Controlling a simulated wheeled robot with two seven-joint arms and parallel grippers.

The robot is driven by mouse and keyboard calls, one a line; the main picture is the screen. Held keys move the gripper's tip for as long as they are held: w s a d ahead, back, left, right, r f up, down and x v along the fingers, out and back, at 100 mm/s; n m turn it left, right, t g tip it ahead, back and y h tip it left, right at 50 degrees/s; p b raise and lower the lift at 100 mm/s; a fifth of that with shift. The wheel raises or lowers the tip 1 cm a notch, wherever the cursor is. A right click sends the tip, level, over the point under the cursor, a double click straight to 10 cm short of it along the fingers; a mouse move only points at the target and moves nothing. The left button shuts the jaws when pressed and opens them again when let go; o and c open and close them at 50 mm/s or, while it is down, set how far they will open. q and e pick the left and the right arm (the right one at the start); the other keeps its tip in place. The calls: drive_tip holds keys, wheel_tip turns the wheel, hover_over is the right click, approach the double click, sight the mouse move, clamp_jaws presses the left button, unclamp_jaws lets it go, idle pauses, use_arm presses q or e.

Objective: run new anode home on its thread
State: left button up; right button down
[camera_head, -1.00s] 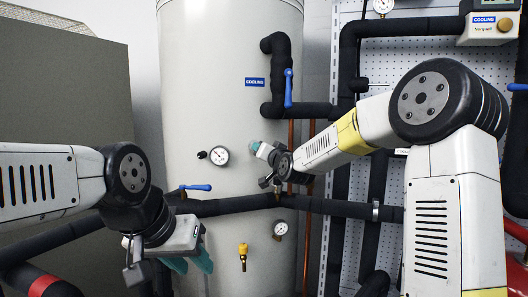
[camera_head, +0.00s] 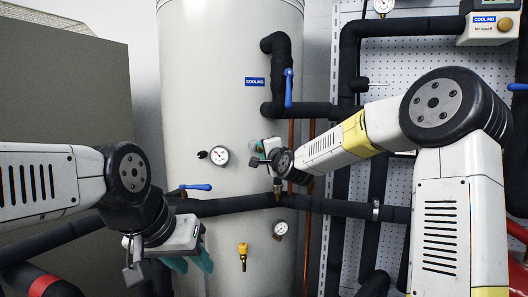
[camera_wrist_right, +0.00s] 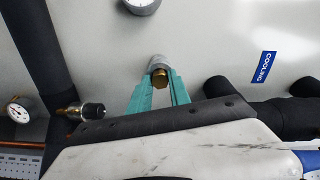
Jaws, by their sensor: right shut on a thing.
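The new anode shows as a brass hex head (camera_wrist_right: 159,79) in the right wrist view. It sits at a grey round collar (camera_wrist_right: 156,61) on the pale tank wall; its thread is hidden. My right gripper (camera_wrist_right: 158,76) is shut on the hex head, with one teal finger on each side. In the head view my right gripper (camera_head: 254,146) is against the tank (camera_head: 232,80), and its own wrist hides the anode. My left gripper (camera_head: 190,262) hangs at lower left, its teal fingers apart and empty, away from the anode.
A gauge (camera_head: 219,156) is left of the right gripper. A blue-handled valve (camera_head: 289,88) is above right. A black insulated pipe (camera_head: 235,205) crosses below, with a yellow-topped brass fitting (camera_head: 243,250) and another gauge (camera_head: 281,228) under it.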

drive_tip(key=c, duration=1.5)
unclamp_jaws()
drive_tip(key=shift+m, duration=1)
drive_tip(key=o, duration=0.4)
drive_tip(key=shift+s, duration=0.1)
drive_tip(key=s+d+f+n+g+h, duration=0.1)
drive_tip(key=s+d+f+n+g, duration=0.2)
drive_tip(key=s, duration=1.1)
drive_tip(key=s+d+f+n+g+h, duration=0.1)
drive_tip(key=s+d+f+n+g, duration=0.3)
drive_tip(key=s+d, duration=0.4)
drive_tip(key=s+d+f+n+g+h, duration=0.2)
drive_tip(key=s+d+f+n, duration=0.3)
drive_tip(key=s, duration=1.5)
drive_tip(key=shift+d+f+n+g, duration=0.3)
drive_tip(key=shift+f+n+g, duration=0.1)
drive_tip(key=shift+n+g, duration=0.45)
